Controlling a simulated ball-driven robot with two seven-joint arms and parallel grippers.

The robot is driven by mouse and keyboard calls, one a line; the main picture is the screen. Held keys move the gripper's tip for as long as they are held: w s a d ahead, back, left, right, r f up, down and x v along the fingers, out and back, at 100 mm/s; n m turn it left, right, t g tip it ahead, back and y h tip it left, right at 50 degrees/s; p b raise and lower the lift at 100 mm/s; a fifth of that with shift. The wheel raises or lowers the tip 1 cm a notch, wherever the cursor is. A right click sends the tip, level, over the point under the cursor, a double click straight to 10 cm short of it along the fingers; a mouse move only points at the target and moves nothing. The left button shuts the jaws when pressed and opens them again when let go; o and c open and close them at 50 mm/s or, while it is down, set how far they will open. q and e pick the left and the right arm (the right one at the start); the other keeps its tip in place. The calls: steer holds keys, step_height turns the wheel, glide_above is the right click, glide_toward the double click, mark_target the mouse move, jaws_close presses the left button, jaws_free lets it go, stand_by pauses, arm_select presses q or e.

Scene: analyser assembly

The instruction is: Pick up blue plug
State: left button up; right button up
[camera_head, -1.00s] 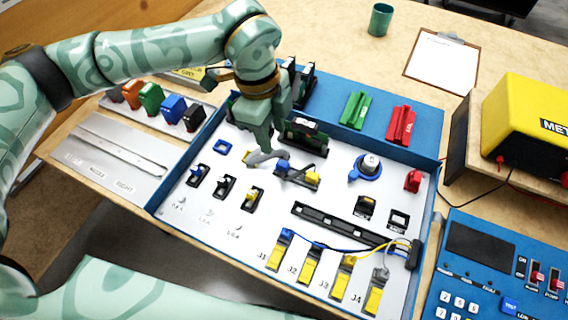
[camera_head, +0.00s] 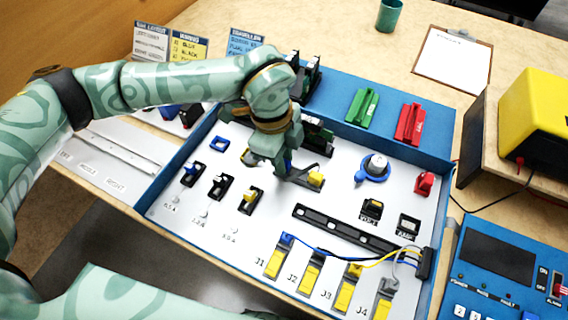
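My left gripper (camera_head: 272,162) is low over the upper middle of the white panel, pointing down. A small blue piece (camera_head: 288,157), which looks like the blue plug, shows at its fingers, mostly hidden by them. I cannot tell whether the fingers grip it. Another blue plug end (camera_head: 287,239) sits at the J1 socket, with a blue wire running right. My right gripper is out of view.
The panel lies in a blue-edged tray (camera_head: 436,150). A blue-ringed knob (camera_head: 375,166), a green block (camera_head: 362,107) and a red block (camera_head: 410,123) are to the right. A yellow meter (camera_head: 535,110) stands at far right.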

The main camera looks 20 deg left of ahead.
mark_target(286, 163)
arm_select(q)
jaws_close()
